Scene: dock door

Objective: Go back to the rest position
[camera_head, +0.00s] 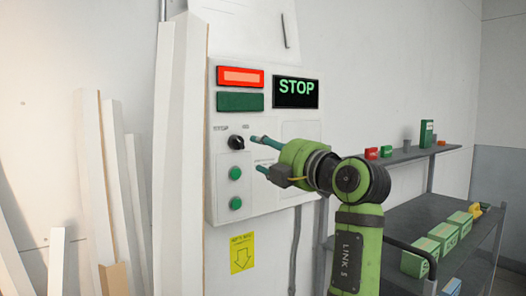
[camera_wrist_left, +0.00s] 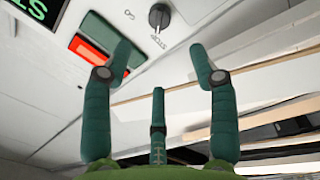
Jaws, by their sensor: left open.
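My left gripper (camera_head: 258,153) is in front of the control panel (camera_head: 262,205), its fingers pointing left toward a black rotary knob (camera_head: 236,142). The fingers are spread and empty. In the left wrist view, the open fingers (camera_wrist_left: 160,62) show with the knob (camera_wrist_left: 158,16) beyond them, apart from them. On the panel, a red lamp (camera_head: 240,76) is lit above a dark green lamp (camera_head: 240,102). A display (camera_head: 296,92) reads STOP in green. Two green buttons (camera_head: 235,174) sit below the knob. My right gripper is not in view.
Pale boards (camera_head: 180,130) lean against the wall close to the panel's left side. At the right, a grey shelf cart (camera_head: 415,212) holds green boxes (camera_head: 443,236) and small red and green items.

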